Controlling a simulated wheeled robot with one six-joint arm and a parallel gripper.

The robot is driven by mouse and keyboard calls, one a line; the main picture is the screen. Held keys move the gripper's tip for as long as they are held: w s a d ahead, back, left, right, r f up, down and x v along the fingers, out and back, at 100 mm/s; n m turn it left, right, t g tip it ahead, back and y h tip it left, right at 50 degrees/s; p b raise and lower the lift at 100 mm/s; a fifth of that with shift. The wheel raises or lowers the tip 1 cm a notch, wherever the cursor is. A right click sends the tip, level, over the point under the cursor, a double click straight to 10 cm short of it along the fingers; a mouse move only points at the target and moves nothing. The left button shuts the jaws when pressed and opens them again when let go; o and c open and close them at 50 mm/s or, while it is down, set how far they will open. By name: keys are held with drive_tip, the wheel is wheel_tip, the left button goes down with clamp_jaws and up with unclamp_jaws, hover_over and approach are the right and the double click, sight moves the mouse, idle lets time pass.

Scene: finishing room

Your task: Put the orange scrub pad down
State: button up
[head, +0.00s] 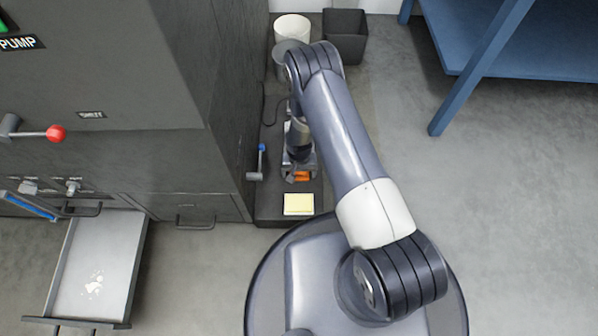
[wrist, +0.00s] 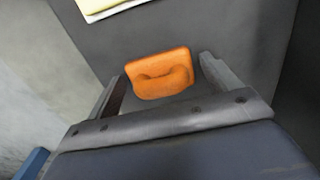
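The orange scrub pad (wrist: 160,75) shows in the wrist view, between the two fingers of my gripper (wrist: 163,68). Floor-like gaps show between the pad and the fingers, clearest at the right, so the gripper looks open around it. The pad appears to rest on the dark bench surface (wrist: 225,30). In the head view, a small part of the pad (head: 302,176) shows beside my gripper (head: 298,170), low over the dark bench top (head: 285,216). My arm hides part of this area.
A yellow block of notes (head: 298,204) lies in front of the pad. A blue-tipped lever (head: 261,162) stands left of my gripper. A white bin (head: 291,27), grey canister (head: 289,60) and dark bin (head: 345,36) are behind. An open drawer (head: 95,265) is at left.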

drive_tip(key=shift+o, duration=0.4)
drive_tip(key=shift+r, duration=0.1)
drive_tip(key=shift+r+p, duration=0.2)
drive_tip(key=shift+p, duration=0.15)
wheel_tip(320, 180, up, 12)
drive_tip(key=p, duration=0.4)
drive_tip(key=shift+f+p, duration=0.15)
drive_tip(key=shift+p, duration=0.15)
wheel_tip(320, 180, down, 13)
drive_tip(key=b, duration=0.5)
drive_tip(key=shift+b, duration=0.35)
wheel_tip(320, 180, up, 3)
drive_tip(key=shift+r+p, duration=0.1)
drive_tip(key=shift+p, duration=0.85)
drive_tip(key=shift+r, duration=0.75)
